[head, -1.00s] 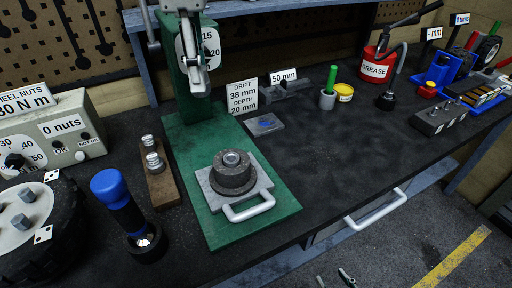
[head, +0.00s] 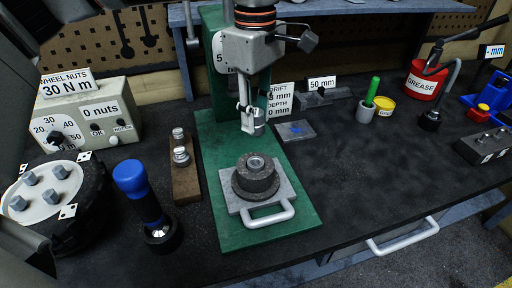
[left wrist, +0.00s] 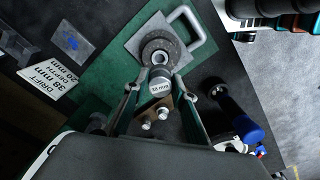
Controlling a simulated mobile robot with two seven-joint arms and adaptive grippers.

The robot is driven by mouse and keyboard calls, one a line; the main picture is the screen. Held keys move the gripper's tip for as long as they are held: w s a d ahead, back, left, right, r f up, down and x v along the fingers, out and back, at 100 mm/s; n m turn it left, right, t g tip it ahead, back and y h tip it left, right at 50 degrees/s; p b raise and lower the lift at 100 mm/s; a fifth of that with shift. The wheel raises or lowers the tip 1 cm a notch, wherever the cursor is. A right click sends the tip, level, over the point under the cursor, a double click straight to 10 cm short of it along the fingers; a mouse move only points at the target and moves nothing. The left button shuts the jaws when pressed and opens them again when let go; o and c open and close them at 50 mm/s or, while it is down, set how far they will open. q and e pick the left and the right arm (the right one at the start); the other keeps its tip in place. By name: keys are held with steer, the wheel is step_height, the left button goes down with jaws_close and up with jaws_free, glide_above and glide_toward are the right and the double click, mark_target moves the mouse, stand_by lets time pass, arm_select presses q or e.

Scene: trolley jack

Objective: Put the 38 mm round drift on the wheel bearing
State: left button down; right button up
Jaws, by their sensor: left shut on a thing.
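The wheel bearing (head: 256,164) sits in a dark round hub (head: 256,186) on a grey plate with a handle, on the green press base. It also shows in the left wrist view (left wrist: 157,52). My left gripper (head: 250,124) points down, just above and behind the bearing. It is shut on the 38 mm round drift (left wrist: 160,82), a grey cylinder whose "38 mm" label faces the wrist camera. The drift also shows in the head view (head: 259,123), partly hidden by the fingers, apart from the bearing. My right gripper is not in view.
The green press column (head: 212,75) stands behind my gripper. A wooden rack (head: 186,182) with silver pieces and a blue torch (head: 140,195) stand to the left.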

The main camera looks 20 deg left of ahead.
mark_target(256, 112)
arm_select(q)
steer(key=shift+f, duration=4.4)
steer(key=shift+f, duration=0.15)
steer(key=c, duration=1.7)
jaws_free()
step_height(256, 112, up, 12)
steer(key=shift+r, duration=0.1)
steer(key=shift+s, duration=0.1)
